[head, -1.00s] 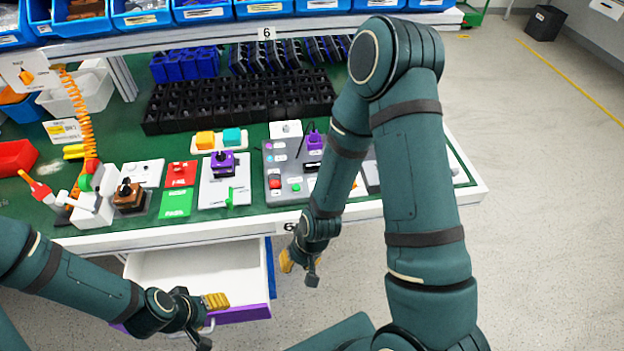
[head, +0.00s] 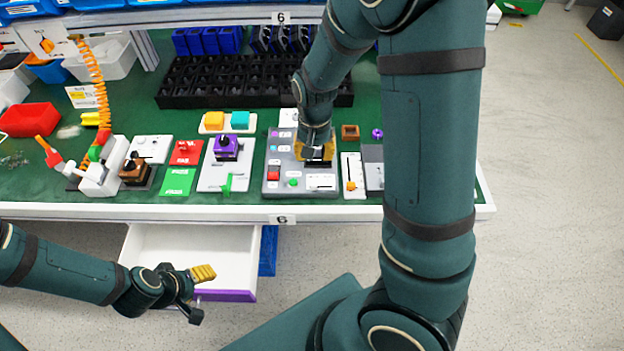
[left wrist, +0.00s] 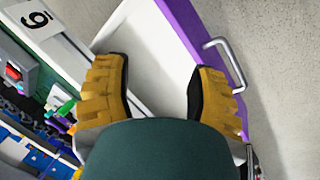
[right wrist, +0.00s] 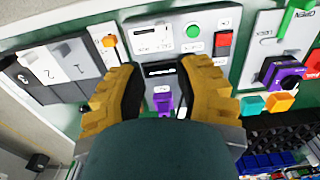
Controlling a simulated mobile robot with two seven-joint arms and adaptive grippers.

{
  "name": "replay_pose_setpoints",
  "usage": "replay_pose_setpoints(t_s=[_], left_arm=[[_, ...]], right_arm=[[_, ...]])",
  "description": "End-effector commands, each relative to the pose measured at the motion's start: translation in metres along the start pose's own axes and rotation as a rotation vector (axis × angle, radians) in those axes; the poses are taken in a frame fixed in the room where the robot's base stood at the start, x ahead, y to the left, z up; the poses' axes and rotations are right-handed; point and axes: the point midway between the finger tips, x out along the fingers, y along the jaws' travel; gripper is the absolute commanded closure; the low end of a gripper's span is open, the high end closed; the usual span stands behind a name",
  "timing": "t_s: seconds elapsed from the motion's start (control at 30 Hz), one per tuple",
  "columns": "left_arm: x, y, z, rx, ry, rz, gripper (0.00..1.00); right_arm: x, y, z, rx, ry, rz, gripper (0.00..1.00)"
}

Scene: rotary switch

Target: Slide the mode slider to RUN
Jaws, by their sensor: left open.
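A narrow white plate (head: 350,188) with an orange slider knob (head: 351,185) lies at the table's front, right of the grey console; it looks like the mode slider. The right wrist view shows the plate (right wrist: 118,60) and knob (right wrist: 109,41) near my right gripper's left finger; its labels are unreadable. My right gripper (head: 318,155) is over the grey console (head: 278,188), left of and behind the knob. Its fingers (right wrist: 160,72) are open, with a purple part (right wrist: 163,101) visible between them. My left gripper (head: 203,273) is open and empty by the drawer; it also shows in the left wrist view (left wrist: 160,80).
An open white drawer (head: 190,250) with a purple front sticks out below the table. A white plate with a green handle (head: 226,184) lies left of the console. A grey panel (head: 373,170) is just right of the slider plate. Black racks (head: 230,85) stand behind.

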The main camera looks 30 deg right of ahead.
Motion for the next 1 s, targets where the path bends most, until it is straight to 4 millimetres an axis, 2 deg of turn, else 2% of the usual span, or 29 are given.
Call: replay_pose_setpoints(t_s=[0.17, 0.6, 0.8, 1.0], left_arm=[[0.008, -0.003, 0.003, 0.002, -0.006, 0.000, 0.43], [0.027, -0.010, 0.013, 0.008, -0.027, 0.003, 0.43], [0.031, -0.012, 0.016, 0.009, -0.032, 0.003, 0.43], [0.031, -0.012, 0.016, 0.010, -0.033, 0.003, 0.43]], right_arm=[[0.026, 0.001, 0.001, 0.002, -0.003, 0.003, 0.68], [0.110, 0.001, 0.001, -0.001, -0.003, 0.002, 0.68], [0.130, 0.000, 0.000, 0.000, -0.001, 0.000, 0.68], [0.136, 0.000, 0.000, -0.001, 0.000, 0.000, 0.68]])
